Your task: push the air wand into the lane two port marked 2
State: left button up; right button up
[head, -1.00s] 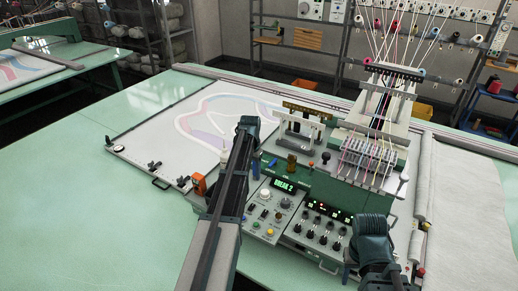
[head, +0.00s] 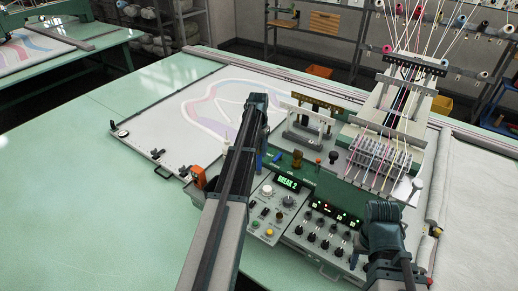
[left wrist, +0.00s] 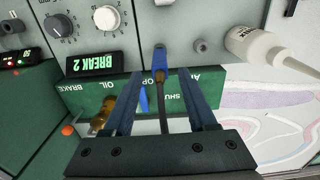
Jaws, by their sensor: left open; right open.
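A slim tool with a blue handle (left wrist: 160,62) and dark shaft stands between the fingers of my left gripper (left wrist: 163,75) in the left wrist view. It looks like the air wand, but its label is only partly readable. The fingers are apart and I see no grip on it. The front panel (head: 328,228) has several dark round fittings; I cannot read a port number 2.
The display (head: 288,183) reads BREAK 2. A white bottle (left wrist: 265,45) and an amber-handled tool (left wrist: 103,118) stand near the left fingers. An orange item (head: 198,177) is left of the console. The threaded needle head (head: 380,155) rises behind. The green table's left side is clear.

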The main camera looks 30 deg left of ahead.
aim_at(258, 170)
pick_arm(q)
notch_tip(258, 170, down, 9)
jog(key=b, duration=0.8)
jog(key=shift+r, duration=0.15)
jog(key=shift+s+d+r, duration=0.15)
dwell(0.5)
grip_shut()
dwell(0.7)
dwell(0.6)
